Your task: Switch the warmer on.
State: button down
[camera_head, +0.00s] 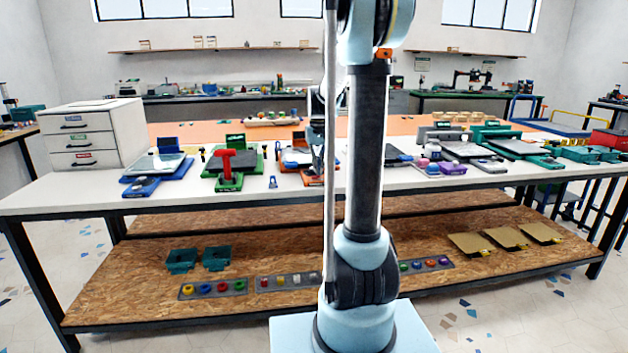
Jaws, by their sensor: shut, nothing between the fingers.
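My gripper (318,168) shows small and partly covered by my arm, over the middle of the table. It is shut and empty. It is in front of or close above an orange-based device (291,158) with a pale top; I cannot tell whether it touches it. Left of that is a green device with a red T-shaped handle (226,160), and further left a blue device with a pale plate (156,166). Right of my arm is a flat dark plate (397,154). I cannot tell which device is the warmer, and no switch can be made out.
A white drawer unit (92,135) stands at the table's left end. More devices, with purple blocks (452,168) and green bases, crowd the right side. The white front edge of the table (80,190) is mostly clear. My arm hides the middle.

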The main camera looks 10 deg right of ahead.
jog(key=shift+f, duration=0.55)
dwell(0.4)
jog(key=shift+r, duration=3.5)
jog(key=s+f+t, duration=0.1)
jog(key=s+f, duration=0.3)
jog(key=s, duration=0.9)
jog(key=s+f+t, duration=0.1)
jog(key=s+f, duration=0.3)
jog(key=s, duration=1)
jog(key=s+f, duration=0.7)
jog(key=f, duration=0.1)
jog(key=shift+s+a+f, duration=0.25)
jog(key=shift+s, duration=0.15)
